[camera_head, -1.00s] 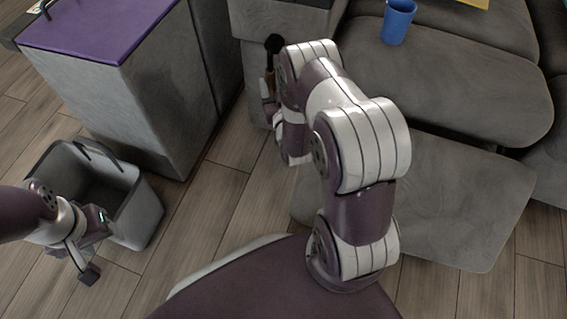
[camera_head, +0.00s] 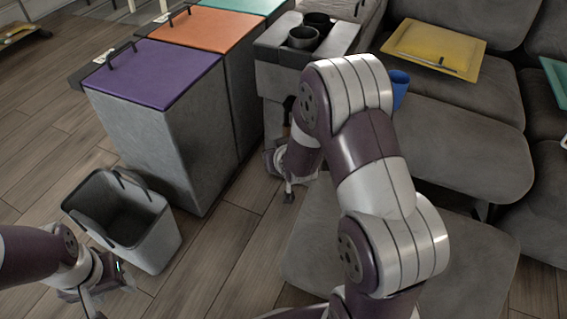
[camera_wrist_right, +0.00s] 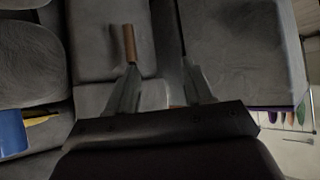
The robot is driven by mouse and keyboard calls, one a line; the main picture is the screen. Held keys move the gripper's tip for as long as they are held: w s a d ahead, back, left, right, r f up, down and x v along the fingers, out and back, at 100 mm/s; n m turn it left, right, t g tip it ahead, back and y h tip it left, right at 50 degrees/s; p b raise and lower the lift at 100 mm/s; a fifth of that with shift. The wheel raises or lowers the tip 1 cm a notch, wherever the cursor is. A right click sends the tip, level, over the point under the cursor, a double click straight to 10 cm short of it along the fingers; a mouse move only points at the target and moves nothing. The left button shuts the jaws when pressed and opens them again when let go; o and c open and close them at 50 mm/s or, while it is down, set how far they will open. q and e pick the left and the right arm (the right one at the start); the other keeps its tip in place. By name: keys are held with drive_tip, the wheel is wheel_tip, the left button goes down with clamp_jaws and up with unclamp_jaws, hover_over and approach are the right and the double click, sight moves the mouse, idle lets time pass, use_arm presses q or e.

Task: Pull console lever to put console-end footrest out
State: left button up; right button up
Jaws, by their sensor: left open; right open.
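The console (camera_head: 267,78) is a grey upholstered block with two dark cup holders. Its lever has a brown wooden grip, which shows in the right wrist view (camera_wrist_right: 130,43), just beyond the left-hand finger. My left gripper (camera_head: 92,298) is open, low left.
A grey bin (camera_head: 155,235) stands near my left gripper. Cabinets with purple (camera_head: 165,75) and orange (camera_head: 215,30) tops stand left of the console. A blue cup (camera_head: 400,88) and yellow tray (camera_head: 435,48) are on the seats. Wooden floor lies open between bin and footrest.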

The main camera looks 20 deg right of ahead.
drive_tip(key=s+a+r+g+p, duration=0.2)
drive_tip(key=s+r+g, duration=0.1)
drive_tip(key=s, duration=0.3)
drive_tip(key=s+a+r+n+g+y+p, duration=0.1)
drive_tip(key=s+a+r+g+p, duration=0.1)
drive_tip(key=s+r, duration=0.3)
drive_tip(key=shift+s+a+r+g+p, duration=0.3)
drive_tip(key=shift+s+g+p, duration=0.2)
drive_tip(key=shift+s, duration=0.7)
drive_tip(key=shift+s+f, duration=0.1)
